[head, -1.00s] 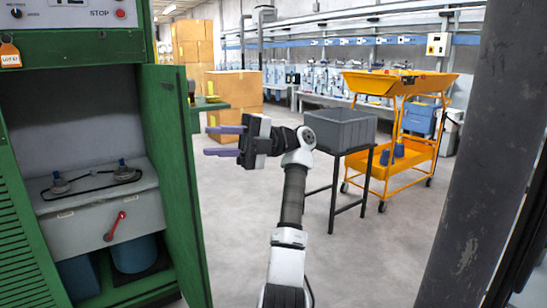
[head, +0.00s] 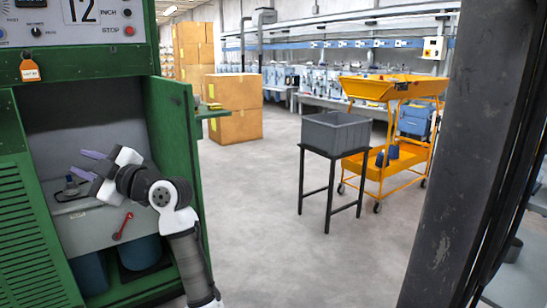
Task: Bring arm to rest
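My gripper (head: 88,164) is in front of the open bay of the green machine (head: 60,64) at the left. Its two purple fingers point left and stand apart, with nothing seen between them. My arm (head: 170,205) rises from the lower part of the picture and bends left toward the bay. The wrist hides part of the grey unit (head: 75,232) inside the bay. Whether the gripper touches anything there cannot be told.
The machine's green door (head: 178,135) stands open close to my arm. A grey bin (head: 335,132) sits on a black stand (head: 331,190). An orange trolley (head: 392,88) is behind it. A dark pillar (head: 450,150) stands at the right. The middle floor is clear.

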